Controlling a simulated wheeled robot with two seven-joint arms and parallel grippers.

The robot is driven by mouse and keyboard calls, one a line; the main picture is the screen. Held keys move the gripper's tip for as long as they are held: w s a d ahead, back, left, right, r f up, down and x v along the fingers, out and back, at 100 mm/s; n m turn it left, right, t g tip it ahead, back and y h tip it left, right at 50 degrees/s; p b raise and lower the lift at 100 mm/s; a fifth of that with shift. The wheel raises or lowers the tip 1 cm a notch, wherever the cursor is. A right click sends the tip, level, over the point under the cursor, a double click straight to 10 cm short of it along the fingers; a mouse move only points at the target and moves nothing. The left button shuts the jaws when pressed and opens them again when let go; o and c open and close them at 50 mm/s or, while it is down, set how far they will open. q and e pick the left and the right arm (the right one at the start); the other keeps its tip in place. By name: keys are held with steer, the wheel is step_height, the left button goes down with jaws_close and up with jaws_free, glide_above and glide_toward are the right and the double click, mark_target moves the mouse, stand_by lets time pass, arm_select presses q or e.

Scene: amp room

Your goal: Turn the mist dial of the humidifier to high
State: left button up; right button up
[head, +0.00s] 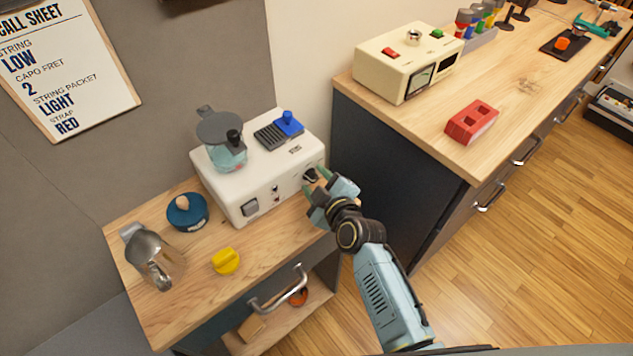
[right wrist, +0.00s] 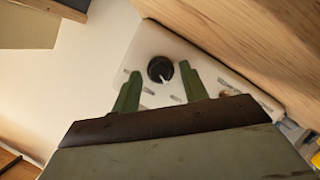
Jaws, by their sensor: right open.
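The humidifier (head: 255,175) is a white box with a clear tank on its top left, standing on the small wooden cart. Its dark mist dial (head: 310,174) is on the right part of the front face, partly hidden by my right gripper (head: 322,183). In the right wrist view the dial (right wrist: 160,69) is a round black knob with a pale pointer line, pointing down and slightly right. The gripper fingers (right wrist: 158,88) stand open on either side of the knob, with gaps showing; I cannot tell how close they are in depth. My left gripper is not in view.
On the cart stand a metal pitcher (head: 152,258), a blue round pot (head: 187,211) and a yellow knob-like piece (head: 226,261). The cart has a metal handle (head: 280,290). The counter (head: 420,118) to the right bears a cream meter box (head: 405,62) and a red block (head: 472,122).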

jaws_close()
steer(key=shift+r, duration=0.1)
stand_by(0.3)
steer(key=shift+d+m+g+y+p, duration=0.1)
steer(key=shift+m+g+y+p, duration=0.2)
steer(key=shift+m+p, duration=0.3)
steer(key=shift+w+m+g+y, duration=0.1)
steer(key=shift+m+g+y, duration=0.2)
steer(key=shift+m, duration=0.2)
steer(key=shift+d+m, duration=0.1)
steer(key=shift+m, duration=0.4)
steer(key=shift+m+g+y, duration=0.5)
steer(key=shift+m+y, duration=0.2)
steer(key=shift+m, duration=0.1)
